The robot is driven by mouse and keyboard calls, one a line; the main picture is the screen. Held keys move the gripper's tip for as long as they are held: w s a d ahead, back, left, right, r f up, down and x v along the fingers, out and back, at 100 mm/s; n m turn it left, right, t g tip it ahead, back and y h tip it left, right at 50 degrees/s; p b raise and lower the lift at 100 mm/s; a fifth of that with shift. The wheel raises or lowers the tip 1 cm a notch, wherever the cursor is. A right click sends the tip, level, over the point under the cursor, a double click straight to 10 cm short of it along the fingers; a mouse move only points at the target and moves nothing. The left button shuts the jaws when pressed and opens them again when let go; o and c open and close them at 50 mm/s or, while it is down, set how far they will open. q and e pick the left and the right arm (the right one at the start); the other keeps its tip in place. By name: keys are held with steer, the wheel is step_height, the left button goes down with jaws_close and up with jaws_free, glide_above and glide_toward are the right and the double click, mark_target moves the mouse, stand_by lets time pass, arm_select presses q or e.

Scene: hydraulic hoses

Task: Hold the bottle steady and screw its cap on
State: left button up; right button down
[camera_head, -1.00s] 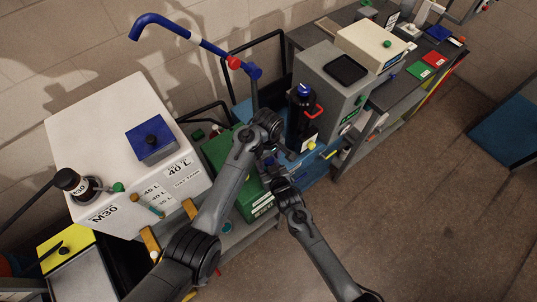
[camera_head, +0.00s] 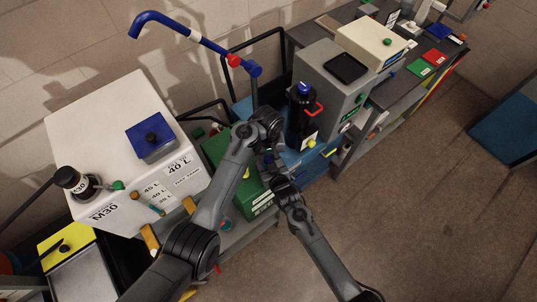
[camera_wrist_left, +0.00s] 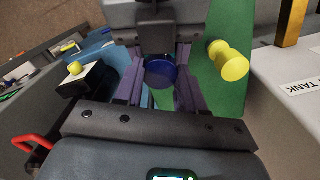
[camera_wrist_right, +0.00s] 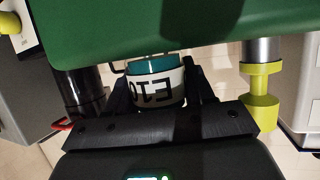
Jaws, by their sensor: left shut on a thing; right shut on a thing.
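My left gripper (camera_wrist_left: 158,82) is shut on a dark blue round cap (camera_wrist_left: 161,73), held between its fingers in the left wrist view. My right gripper (camera_wrist_right: 151,92) is shut around a bottle (camera_wrist_right: 155,93) with a white label reading E10, upside down in the right wrist view. A teal band (camera_wrist_right: 150,66) shows at one end of the bottle. In the head view both grippers meet close together beside the green box, and the arms hide most of the bottle and cap. I cannot tell whether the cap sits on the thread.
A green box (camera_head: 258,204) is close beside the grippers, with a yellow knob (camera_wrist_left: 229,63). A black canister (camera_head: 301,118) with a red handle stands behind. A white M30 tank (camera_head: 98,128) is at left.

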arm_select(q)
steer(key=shift+m, duration=0.4)
steer(key=o, duration=1.2)
steer(key=shift+c, duration=0.2)
steer(key=shift+r, duration=0.1)
steer(key=shift+r, duration=2.15)
